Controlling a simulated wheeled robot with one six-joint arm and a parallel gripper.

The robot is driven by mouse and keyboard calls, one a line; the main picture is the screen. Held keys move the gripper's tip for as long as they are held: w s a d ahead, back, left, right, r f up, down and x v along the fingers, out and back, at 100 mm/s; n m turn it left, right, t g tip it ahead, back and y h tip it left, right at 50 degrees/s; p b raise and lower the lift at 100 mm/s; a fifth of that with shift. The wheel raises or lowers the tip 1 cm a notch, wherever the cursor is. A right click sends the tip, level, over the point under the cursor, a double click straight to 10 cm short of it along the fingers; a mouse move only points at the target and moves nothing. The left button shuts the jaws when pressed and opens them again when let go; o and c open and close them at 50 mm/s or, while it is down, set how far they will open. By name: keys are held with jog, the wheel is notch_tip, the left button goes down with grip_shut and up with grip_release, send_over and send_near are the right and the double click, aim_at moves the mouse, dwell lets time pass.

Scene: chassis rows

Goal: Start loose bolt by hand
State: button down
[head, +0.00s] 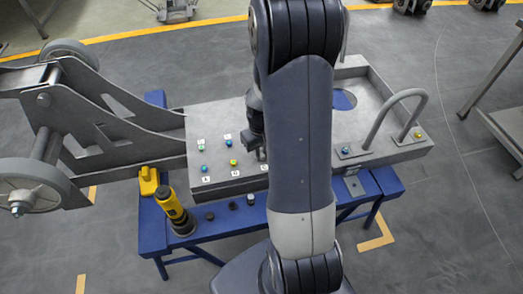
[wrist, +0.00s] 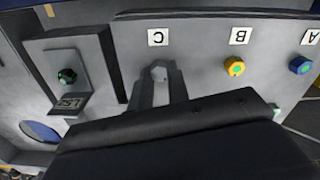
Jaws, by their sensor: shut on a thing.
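A grey metal chassis plate (head: 215,188) rests on a blue stand and carries several coloured bolts beside small white letter labels. In the wrist view, my gripper (wrist: 160,82) is at label C (wrist: 158,37), its fingers closed around a plain grey bolt head (wrist: 158,72). Whether the bolt is in its hole is hidden. In the head view my arm covers the middle of the plate, and the gripper (head: 261,152) shows only partly.
A yellow power tool (head: 174,207) stands on the blue stand (head: 150,232) at the front left, with dark small parts (head: 210,216) beside it. A curved grey handle (head: 381,123) rises at right. A wheeled grey frame (head: 95,120) joins at left. Floor in front is clear.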

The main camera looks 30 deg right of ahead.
jog(key=m, duration=0.3)
jog(key=shift+m, duration=1.1)
jog(key=m, duration=0.2)
jog(key=shift+m, duration=0.4)
jog(key=shift+d+m, duration=0.1)
jog(key=shift+m, duration=1.1)
jog(key=shift+m+b, duration=0.3)
jog(key=shift+m, duration=0.6)
jog(key=m, duration=0.3)
